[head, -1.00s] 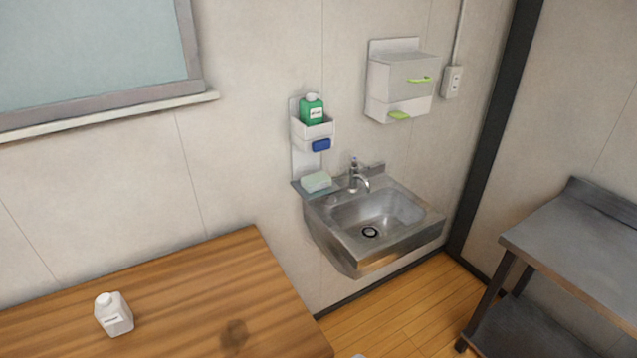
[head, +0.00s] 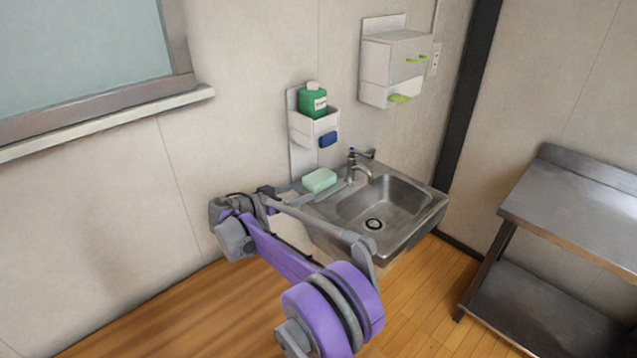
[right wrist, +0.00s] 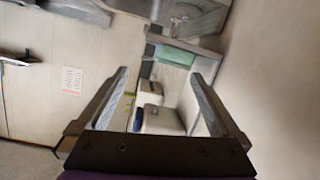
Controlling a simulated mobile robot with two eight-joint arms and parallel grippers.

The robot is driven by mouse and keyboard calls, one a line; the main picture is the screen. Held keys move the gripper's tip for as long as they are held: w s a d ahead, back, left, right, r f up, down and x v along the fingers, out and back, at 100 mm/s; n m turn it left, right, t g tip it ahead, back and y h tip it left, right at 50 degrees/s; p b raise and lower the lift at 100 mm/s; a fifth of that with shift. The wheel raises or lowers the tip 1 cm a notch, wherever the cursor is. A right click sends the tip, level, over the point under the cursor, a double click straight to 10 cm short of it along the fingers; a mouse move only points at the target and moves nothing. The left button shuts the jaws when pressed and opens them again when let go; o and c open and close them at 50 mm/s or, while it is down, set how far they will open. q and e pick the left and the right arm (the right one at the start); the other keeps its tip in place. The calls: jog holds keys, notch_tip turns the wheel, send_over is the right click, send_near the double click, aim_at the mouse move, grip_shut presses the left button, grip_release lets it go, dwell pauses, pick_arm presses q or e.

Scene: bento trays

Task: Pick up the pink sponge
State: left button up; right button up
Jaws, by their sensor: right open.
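No pink sponge shows in these frames. A pale mint-green block (head: 319,181), sponge-like in shape, lies on the ledge at the sink's left end; a greenish shape (right wrist: 173,55) beyond the fingers in the right wrist view appears to be the same block. My right gripper (head: 288,190) is just left of that ledge in the head view, partly hidden by my own arm. In the right wrist view its two fingers (right wrist: 160,73) are spread wide with nothing between them. My left gripper is not in view.
A steel sink (head: 385,205) with a faucet (head: 358,168) is fixed to the wall. A white caddy (head: 303,130) above the ledge holds a green bottle (head: 313,100) and a blue item (head: 328,140). A white dispenser (head: 392,65) hangs higher. A metal shelf table (head: 580,205) stands right.

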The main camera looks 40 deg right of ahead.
aim_at(320, 176)
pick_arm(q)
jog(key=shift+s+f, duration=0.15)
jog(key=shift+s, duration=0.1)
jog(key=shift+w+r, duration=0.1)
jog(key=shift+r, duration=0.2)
pick_arm(e)
jog(key=w+d+m+h, duration=0.1)
jog(key=d, duration=0.1)
jog(key=w+d, duration=0.1)
jog(key=d, duration=0.2)
jog(key=w+d+f+m+h, duration=0.1)
jog(key=w+d, duration=0.1)
jog(key=shift+d+m+h, duration=0.15)
jog(key=shift+m+h, duration=0.15)
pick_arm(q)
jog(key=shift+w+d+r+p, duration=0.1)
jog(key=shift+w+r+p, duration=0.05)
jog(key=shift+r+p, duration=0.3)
pick_arm(e)
jog(key=d, duration=0.5)
jog(key=shift+w+f, duration=0.1)
jog(key=shift+f, duration=0.3)
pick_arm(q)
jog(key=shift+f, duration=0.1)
pick_arm(e)
jog(key=shift+c, duration=1.3)
jog(key=c, duration=0.9)
jog(key=shift+r, duration=0.1)
